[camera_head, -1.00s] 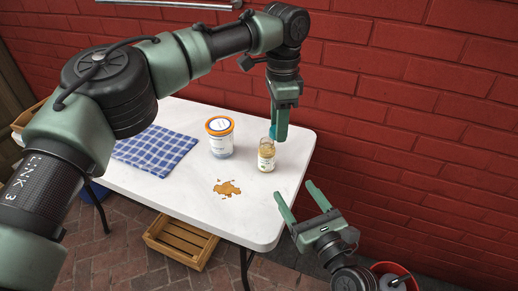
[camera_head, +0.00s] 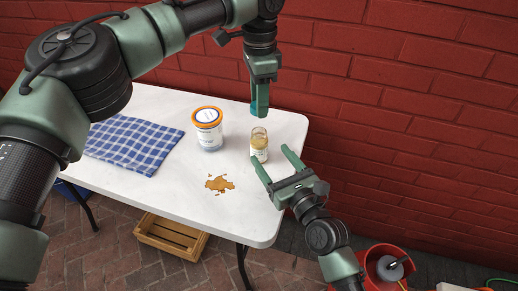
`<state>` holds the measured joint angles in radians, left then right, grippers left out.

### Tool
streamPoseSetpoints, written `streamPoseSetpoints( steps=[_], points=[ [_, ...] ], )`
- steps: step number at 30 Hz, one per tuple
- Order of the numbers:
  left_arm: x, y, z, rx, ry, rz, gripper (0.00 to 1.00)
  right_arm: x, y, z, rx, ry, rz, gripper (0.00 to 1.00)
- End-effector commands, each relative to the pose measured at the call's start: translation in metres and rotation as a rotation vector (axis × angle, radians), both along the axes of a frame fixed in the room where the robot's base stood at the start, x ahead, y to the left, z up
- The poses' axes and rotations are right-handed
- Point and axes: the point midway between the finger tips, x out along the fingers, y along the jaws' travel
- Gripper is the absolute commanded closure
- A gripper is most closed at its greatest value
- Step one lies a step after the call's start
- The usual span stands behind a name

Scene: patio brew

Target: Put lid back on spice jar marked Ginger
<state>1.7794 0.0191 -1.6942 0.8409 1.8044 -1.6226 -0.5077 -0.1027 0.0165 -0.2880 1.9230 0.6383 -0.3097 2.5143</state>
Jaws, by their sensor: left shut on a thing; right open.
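The small glass spice jar (camera_head: 259,147) stands upright on the white table, with a pale label too small to read. My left gripper (camera_head: 259,111) points down just above and behind the jar in the picture. It is shut on a small blue lid (camera_head: 253,107), mostly hidden by the finger. The lid looks apart from the jar. My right gripper (camera_head: 270,156) is open, coming from the lower right. Its fingertips reach close to the jar's front and right side. I cannot tell whether they touch it.
A white tub with an orange rim (camera_head: 208,136) stands left of the jar. A brown spill (camera_head: 219,184) lies in front. A blue checked cloth (camera_head: 133,143) lies at left on the white table (camera_head: 180,199). A red brick wall (camera_head: 400,110) rises behind.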

Motion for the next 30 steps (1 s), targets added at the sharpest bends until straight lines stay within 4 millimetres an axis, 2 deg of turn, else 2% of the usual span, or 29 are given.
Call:
streamPoseSetpoints(
  steps=[6, 12, 18, 26, 30],
  points=[
    [0.000, 0.000, 0.000, 0.000, 0.000, 0.000, 0.97, 0.039, 0.020, 0.002, 0.000, -0.002, 0.001, 0.31],
    [0.000, 0.000, 0.000, 0.000, 0.000, 0.000, 0.97, 0.061, 0.031, 0.001, 0.000, -0.001, 0.001, 0.31],
    [0.000, 0.000, 0.000, 0.000, 0.000, 0.000, 0.97, 0.069, 0.036, 0.000, -0.001, 0.000, 0.001, 0.31],
    [0.000, 0.000, 0.000, 0.000, 0.000, 0.000, 0.97, 0.069, 0.036, 0.000, -0.001, 0.000, 0.001, 0.31],
    [0.000, 0.000, 0.000, 0.000, 0.000, 0.000, 0.97, 0.069, 0.036, 0.000, -0.001, 0.000, 0.001, 0.70]
  ],
)
